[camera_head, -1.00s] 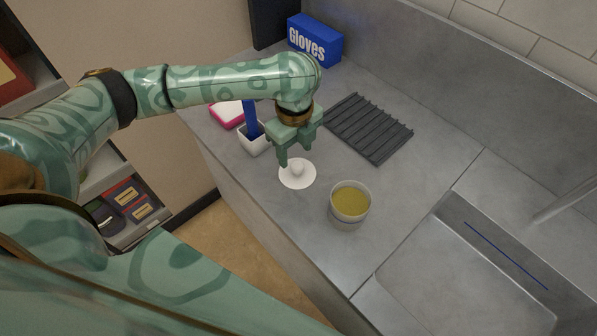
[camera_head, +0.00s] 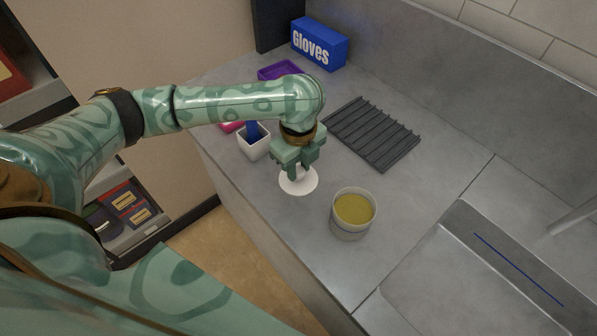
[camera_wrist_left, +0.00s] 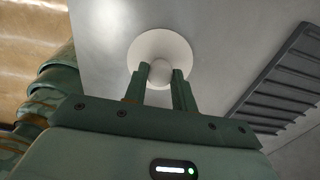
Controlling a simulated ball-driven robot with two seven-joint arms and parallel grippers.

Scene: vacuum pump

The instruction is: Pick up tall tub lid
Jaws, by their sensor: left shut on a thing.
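The tub lid is a white disc with a round knob (camera_head: 299,186). It lies on the grey counter, left of the tub, and also shows in the left wrist view (camera_wrist_left: 160,45). My left gripper (camera_head: 297,174) comes down over the lid and is shut on its knob. In the left wrist view the two fingers (camera_wrist_left: 159,76) stand on either side of the white knob. The tub (camera_head: 352,214) is a pale round container with yellowish contents and an open top, standing right of the lid. My right gripper is not in view.
A ribbed dark mat (camera_head: 372,133) lies behind the tub. A white square cup (camera_head: 253,141) with a blue item stands left of my gripper. A purple tray (camera_head: 281,70) and a blue Gloves box (camera_head: 319,44) are at the back. A sink (camera_head: 470,275) is at right.

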